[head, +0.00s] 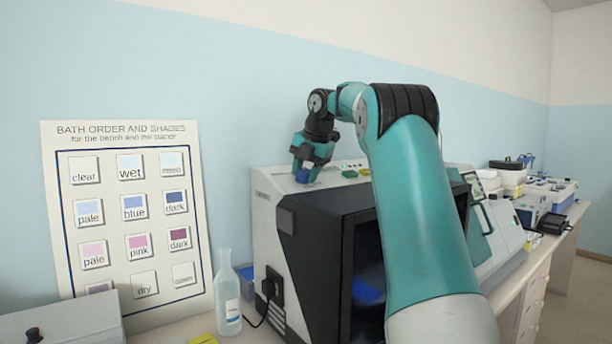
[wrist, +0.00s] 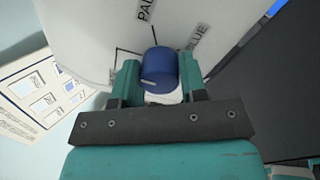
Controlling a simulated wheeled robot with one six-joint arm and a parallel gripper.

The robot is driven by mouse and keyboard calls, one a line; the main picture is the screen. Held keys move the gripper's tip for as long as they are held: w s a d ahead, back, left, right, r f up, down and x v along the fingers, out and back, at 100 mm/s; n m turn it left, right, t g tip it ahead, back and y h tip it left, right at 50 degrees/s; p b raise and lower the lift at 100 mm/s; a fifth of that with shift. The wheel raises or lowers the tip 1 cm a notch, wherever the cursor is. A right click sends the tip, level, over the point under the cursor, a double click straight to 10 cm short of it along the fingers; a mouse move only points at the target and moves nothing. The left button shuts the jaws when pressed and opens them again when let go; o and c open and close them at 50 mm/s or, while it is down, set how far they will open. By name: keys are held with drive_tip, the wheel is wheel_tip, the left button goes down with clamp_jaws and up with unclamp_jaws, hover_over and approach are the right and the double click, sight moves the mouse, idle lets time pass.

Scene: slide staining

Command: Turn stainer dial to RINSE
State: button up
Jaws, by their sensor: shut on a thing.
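The stainer (head: 285,235) is a white and black machine on the bench in the head view. Its blue dial (wrist: 159,68) sits on the white top face, with labels reading PAL and BLUE partly visible around it in the wrist view. A pale mark shows on the dial's near edge. My gripper (wrist: 160,80) is shut on the dial, one teal finger on each side. In the head view the gripper (head: 306,172) is small at the top of the stainer, with blue at its tip. I cannot see the RINSE label.
A wall chart (head: 130,215) of bath order and shades stands at the left. A clear bottle (head: 228,295) stands beside the stainer. Green and yellow pieces (head: 350,173) lie on the stainer's top, right of the gripper. More equipment (head: 535,200) fills the bench at the right.

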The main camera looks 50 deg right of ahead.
drive_tip(key=shift+n, duration=0.5)
drive_tip(key=o, duration=0.9)
drive_tip(key=shift+o, duration=0.2)
drive_tip(key=p+v, duration=1.1)
drive_tip(key=v, duration=0.6)
drive_tip(key=shift+r+p, duration=0.25)
drive_tip(key=shift+p, duration=0.1)
drive_tip(key=shift+s+d, duration=0.1)
